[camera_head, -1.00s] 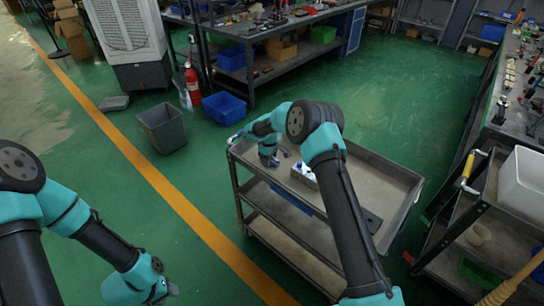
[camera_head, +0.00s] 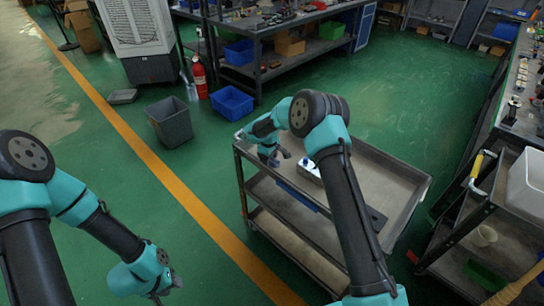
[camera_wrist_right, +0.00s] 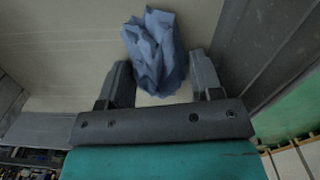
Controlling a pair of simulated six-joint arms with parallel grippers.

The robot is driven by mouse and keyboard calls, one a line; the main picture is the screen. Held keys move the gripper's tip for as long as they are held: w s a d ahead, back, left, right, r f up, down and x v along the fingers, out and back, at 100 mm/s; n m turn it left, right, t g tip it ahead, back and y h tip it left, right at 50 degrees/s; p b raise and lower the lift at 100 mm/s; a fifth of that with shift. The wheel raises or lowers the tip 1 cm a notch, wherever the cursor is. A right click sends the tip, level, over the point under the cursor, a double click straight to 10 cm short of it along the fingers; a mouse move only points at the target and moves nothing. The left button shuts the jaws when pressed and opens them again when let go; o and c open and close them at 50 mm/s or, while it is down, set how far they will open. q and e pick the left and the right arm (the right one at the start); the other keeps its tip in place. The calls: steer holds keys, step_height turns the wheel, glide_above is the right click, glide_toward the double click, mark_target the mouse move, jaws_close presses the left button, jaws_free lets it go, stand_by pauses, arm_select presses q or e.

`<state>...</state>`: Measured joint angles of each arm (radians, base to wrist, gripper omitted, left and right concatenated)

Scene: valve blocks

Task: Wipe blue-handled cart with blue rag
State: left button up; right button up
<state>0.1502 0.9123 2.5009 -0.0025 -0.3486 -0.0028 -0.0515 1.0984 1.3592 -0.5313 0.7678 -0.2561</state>
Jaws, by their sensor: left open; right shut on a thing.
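The blue-handled cart (camera_head: 385,165) is a grey, multi-shelf trolley at centre right in the head view. Its blue handle is at the far left end, mostly hidden by my right arm. My right gripper (camera_head: 276,158) is low over the left end of the cart's top tray. In the right wrist view my right gripper (camera_wrist_right: 160,85) is shut on the crumpled blue rag (camera_wrist_right: 154,48), which bunches out beyond the fingers against the pale tray surface. Whether it presses on the tray is unclear. My left gripper (camera_head: 168,286) is open and empty above the green floor, left of the cart.
A small white-and-blue object (camera_head: 310,168) and a dark flat item (camera_head: 376,218) lie on the top tray. A grey bin (camera_head: 170,122), blue crate (camera_head: 231,102) and red extinguisher (camera_head: 199,78) stand behind. Another cart (camera_head: 480,215) is at right. The floor at left is clear.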

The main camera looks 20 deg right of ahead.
steer(key=shift+s+a+f, duration=0.25)
steer(key=shift+s+a, duration=0.35)
steer(key=shift+a, duration=0.15)
steer(key=shift+w+a+r, duration=0.2)
steer(key=shift+w+a, duration=0.4)
steer(key=shift+w, duration=0.35)
steer(key=shift+w+r, duration=0.1)
steer(key=shift+w+d, duration=0.3)
steer(key=shift+d, duration=0.05)
steer(key=shift+w+d+r, duration=0.1)
steer(key=shift+w+d, duration=0.3)
steer(key=shift+d, duration=0.4)
steer(key=shift+w+d+r, duration=0.1)
steer(key=shift+w+d, duration=0.25)
steer(key=shift+d, duration=0.4)
